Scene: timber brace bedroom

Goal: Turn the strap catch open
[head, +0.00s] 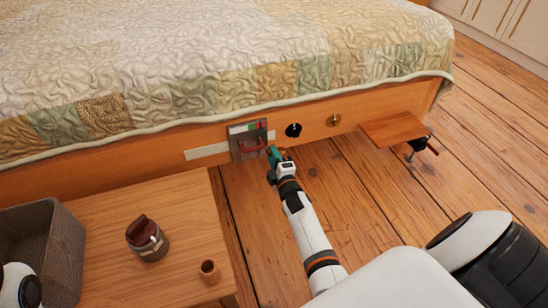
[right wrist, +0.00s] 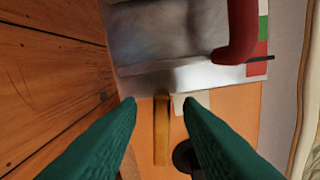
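The strap catch appears to be the grey metal plate (head: 240,148) with a red handle (head: 252,146) on the bed's wooden side rail. In the right wrist view the plate (right wrist: 160,40) fills the top, with the curved red handle (right wrist: 238,35) at upper right. A narrow tan bar (right wrist: 161,135) extends from the plate's edge; I cannot tell what it is. My right gripper (head: 271,151) is at the plate's lower right. Its green fingers (right wrist: 160,104) are open, one on each side of the bar in the picture; contact is unclear. My left gripper is out of view.
A cream strip (head: 205,152) runs left of the plate. A black knob (head: 293,130) and a brass knob (head: 333,120) sit to its right, then a small wooden shelf (head: 393,129). A table (head: 185,225) with a jar (head: 147,243), cup (head: 209,272) and bin (head: 68,250) stands left.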

